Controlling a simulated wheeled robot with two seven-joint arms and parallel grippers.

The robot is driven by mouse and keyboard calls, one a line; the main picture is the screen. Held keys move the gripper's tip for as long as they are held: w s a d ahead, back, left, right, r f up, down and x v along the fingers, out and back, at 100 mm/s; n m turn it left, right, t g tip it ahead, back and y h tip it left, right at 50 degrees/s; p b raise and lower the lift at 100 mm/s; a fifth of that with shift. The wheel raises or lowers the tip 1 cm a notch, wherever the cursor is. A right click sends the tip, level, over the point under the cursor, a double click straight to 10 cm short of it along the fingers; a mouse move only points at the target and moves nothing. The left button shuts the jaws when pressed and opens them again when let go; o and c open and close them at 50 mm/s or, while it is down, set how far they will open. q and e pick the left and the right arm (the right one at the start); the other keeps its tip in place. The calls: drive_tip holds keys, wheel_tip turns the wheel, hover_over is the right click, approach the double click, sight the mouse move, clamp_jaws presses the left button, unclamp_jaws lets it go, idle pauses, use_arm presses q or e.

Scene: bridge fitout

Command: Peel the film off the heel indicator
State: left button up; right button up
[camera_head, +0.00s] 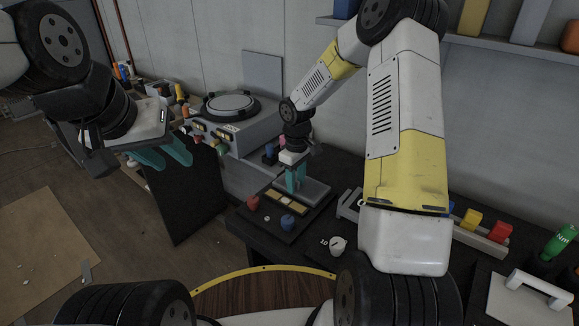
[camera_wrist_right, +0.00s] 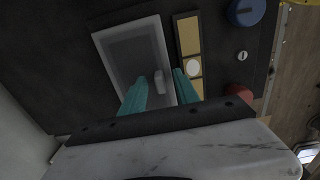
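The heel indicator appears to be the grey rectangular, light-framed panel (camera_head: 312,190) on the dark console; in the right wrist view its framed face (camera_wrist_right: 128,50) looks hazy, as if film-covered. A small pale tab (camera_wrist_right: 160,84) stands near its edge. My right gripper (camera_head: 296,180) is over this panel, fingers pointing down. In the right wrist view its teal fingers (camera_wrist_right: 161,92) are apart, with the tab showing in the gap between them; contact cannot be told. My left gripper (camera_head: 165,155) is open and empty at the left, away from the panel.
Beside the panel are a yellow segmented strip (camera_head: 286,202), a red knob (camera_head: 253,203) and a blue knob (camera_head: 288,222). A white dial (camera_head: 337,243) sits nearer. A grey instrument box (camera_head: 240,130) stands behind left. A tray of coloured blocks (camera_head: 480,238) and a green bottle (camera_head: 560,241) are at right.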

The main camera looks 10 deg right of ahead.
clamp_jaws()
drive_tip(key=shift+r, duration=0.15)
drive_tip(key=shift+r, duration=2.9)
